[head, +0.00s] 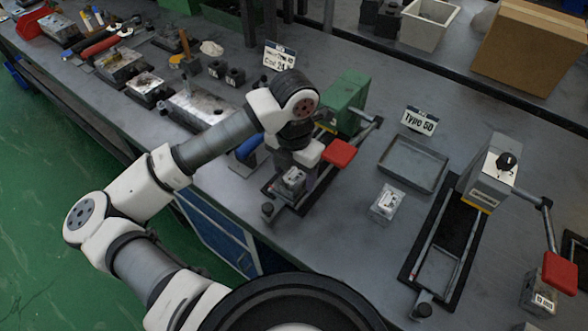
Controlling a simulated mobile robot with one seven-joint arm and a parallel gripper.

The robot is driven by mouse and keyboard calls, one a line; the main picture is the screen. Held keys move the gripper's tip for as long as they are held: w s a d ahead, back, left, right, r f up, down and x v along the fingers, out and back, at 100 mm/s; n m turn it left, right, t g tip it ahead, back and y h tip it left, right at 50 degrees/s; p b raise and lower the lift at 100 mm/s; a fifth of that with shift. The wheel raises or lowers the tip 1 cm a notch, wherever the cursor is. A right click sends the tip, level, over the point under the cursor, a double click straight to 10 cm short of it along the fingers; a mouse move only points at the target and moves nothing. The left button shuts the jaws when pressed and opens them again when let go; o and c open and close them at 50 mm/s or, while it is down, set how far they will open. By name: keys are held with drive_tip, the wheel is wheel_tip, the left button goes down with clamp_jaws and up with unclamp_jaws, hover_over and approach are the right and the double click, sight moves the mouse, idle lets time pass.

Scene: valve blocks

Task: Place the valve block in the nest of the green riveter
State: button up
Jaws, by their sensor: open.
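The green riveter (346,101) stands mid-bench with a red lever pad (338,153) and a dark base with rails reaching toward the front edge. My gripper (296,172) is open, low over this base, pointing down. A small metallic valve block (291,181) sits at the fingertips, over or in the nest area. My wrist and fingers hide part of the nest, so I cannot tell whether it is fully seated. Another pale valve block (386,204) stands on the bench to the right, apart from the gripper.
A grey riveter (488,178) with a red-ended lever stands at the right. An empty grey tray (413,164) lies behind the loose block, near a "Type 50" sign (419,121). Fixtures and tools fill the bench's left. Bare bench lies around the loose block.

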sight(294, 175)
drive_tip(key=shift+r+p, duration=0.25)
drive_tip(key=shift+p, duration=0.05)
wheel_tip(294, 175, up, 12)
drive_tip(key=b, duration=0.1)
drive_tip(key=shift+b, duration=0.4)
drive_tip(key=shift+f, duration=0.1)
